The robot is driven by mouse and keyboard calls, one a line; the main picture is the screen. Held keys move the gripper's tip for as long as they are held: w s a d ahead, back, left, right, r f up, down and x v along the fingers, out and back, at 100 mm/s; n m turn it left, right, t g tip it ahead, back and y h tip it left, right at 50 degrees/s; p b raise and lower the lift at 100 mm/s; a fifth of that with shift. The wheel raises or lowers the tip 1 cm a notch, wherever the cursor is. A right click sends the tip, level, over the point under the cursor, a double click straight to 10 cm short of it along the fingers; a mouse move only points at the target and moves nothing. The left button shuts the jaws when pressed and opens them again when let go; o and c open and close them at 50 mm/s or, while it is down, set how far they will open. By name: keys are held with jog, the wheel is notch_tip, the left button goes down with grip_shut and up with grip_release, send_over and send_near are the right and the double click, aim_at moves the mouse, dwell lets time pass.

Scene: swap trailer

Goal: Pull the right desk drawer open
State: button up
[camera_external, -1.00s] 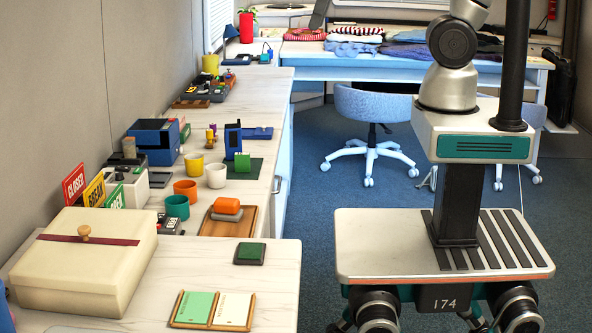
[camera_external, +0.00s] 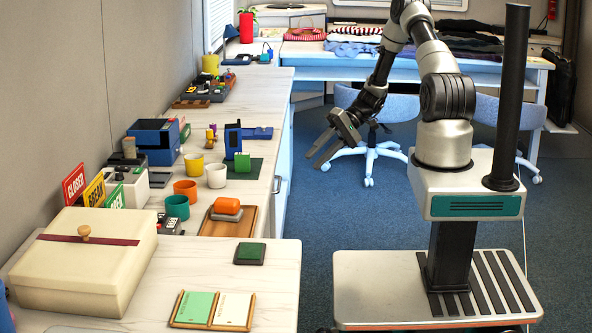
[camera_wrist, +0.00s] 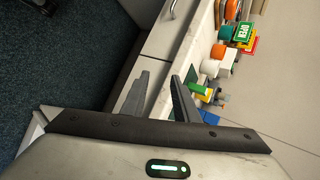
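My gripper (camera_external: 314,160) is open and empty, its two fingers apart, in the aisle to the right of the long white counter (camera_external: 262,95). In the wrist view my gripper (camera_wrist: 160,76) points at the grey-white front panels (camera_wrist: 165,38) of a desk or counter. A metal bar handle (camera_wrist: 172,9) is on a panel near the top edge of that view, beyond the fingertips and apart from them. The drawer there looks shut. I cannot tell whether it is the right desk drawer; drawer fronts are barely visible in the external view.
Cups, signs and a cream box (camera_external: 85,262) stand on the counter. A blue swivel chair (camera_external: 362,105) is behind my gripper. A back table (camera_external: 400,65) carries folded clothes. Blue carpet (camera_external: 315,215) is clear between the counter and my base.

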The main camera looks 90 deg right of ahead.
jog(key=s+d+f+m+t+h+b, duration=0.3)
jog(key=s+d+f+m+t+h, duration=0.35)
jog(key=d+f, duration=0.4)
jog(key=b+x, duration=0.2)
jog(key=x, duration=1.5)
jog(key=shift+w, duration=0.3)
jog(key=shift+d, duration=0.1)
grip_shut()
